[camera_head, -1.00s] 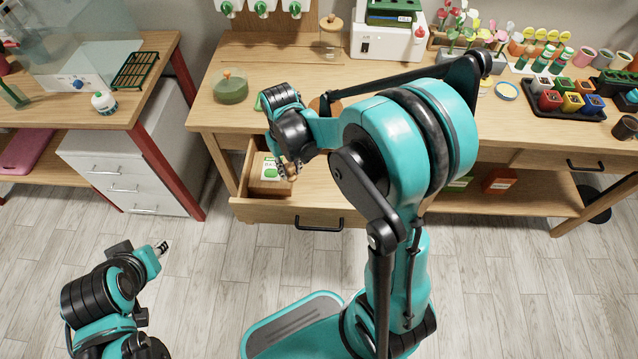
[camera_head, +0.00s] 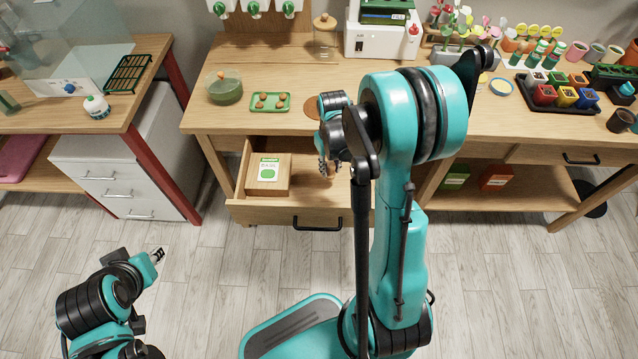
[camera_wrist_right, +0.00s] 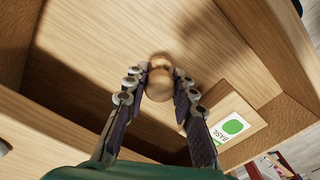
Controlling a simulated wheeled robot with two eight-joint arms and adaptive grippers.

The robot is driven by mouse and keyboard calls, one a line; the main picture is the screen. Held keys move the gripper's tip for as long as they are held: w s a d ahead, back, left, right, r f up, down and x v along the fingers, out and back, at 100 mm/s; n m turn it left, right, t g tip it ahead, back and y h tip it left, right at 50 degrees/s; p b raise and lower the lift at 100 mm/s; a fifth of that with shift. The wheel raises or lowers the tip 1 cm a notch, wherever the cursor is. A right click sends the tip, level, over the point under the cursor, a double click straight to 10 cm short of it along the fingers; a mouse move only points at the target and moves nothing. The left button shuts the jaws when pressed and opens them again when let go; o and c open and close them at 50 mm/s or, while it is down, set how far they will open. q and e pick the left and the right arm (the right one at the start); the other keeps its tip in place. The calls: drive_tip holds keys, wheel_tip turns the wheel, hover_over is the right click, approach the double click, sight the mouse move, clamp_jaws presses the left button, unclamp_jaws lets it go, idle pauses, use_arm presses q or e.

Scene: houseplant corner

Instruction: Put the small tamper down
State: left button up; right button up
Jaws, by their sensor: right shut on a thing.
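My right gripper (camera_head: 329,167) is inside the outline of the open drawer (camera_head: 262,213), over its right part. In the right wrist view the fingers (camera_wrist_right: 160,88) are shut on the small tamper (camera_wrist_right: 159,80), a round, knobbed piece of light brown wood. The drawer floor (camera_wrist_right: 130,40) shows behind it; I cannot tell whether the tamper touches it. In the head view the tamper is too small to make out clearly between the fingers. My left gripper (camera_head: 158,255) hangs low at the left above the floor, away from the furniture; its jaws are too small to read.
A wooden block with a green-and-white basil label (camera_head: 268,174) sits in the drawer's left part. Drawer walls surround my right gripper.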

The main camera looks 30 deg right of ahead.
drive_tip(key=a, duration=0.1)
drive_tip(key=a+f, duration=0.1)
drive_tip(key=a+f+b, duration=0.1)
drive_tip(key=shift+w+a+f, duration=0.1)
drive_tip(key=shift+w+a, duration=0.1)
drive_tip(key=shift+w, duration=0.05)
drive_tip(key=shift+a+f, duration=0.1)
drive_tip(key=shift+f, duration=0.05)
wheel_tip(320, 180, down, 4)
drive_tip(key=shift+r+b, duration=0.1)
drive_tip(key=shift+b, duration=0.95)
drive_tip(key=shift+r, duration=0.1)
drive_tip(key=o, duration=0.6)
drive_tip(key=shift+f, duration=0.2)
drive_tip(key=o, duration=0.4)
drive_tip(key=shift+o, duration=0.2)
drive_tip(key=shift+r, duration=0.15)
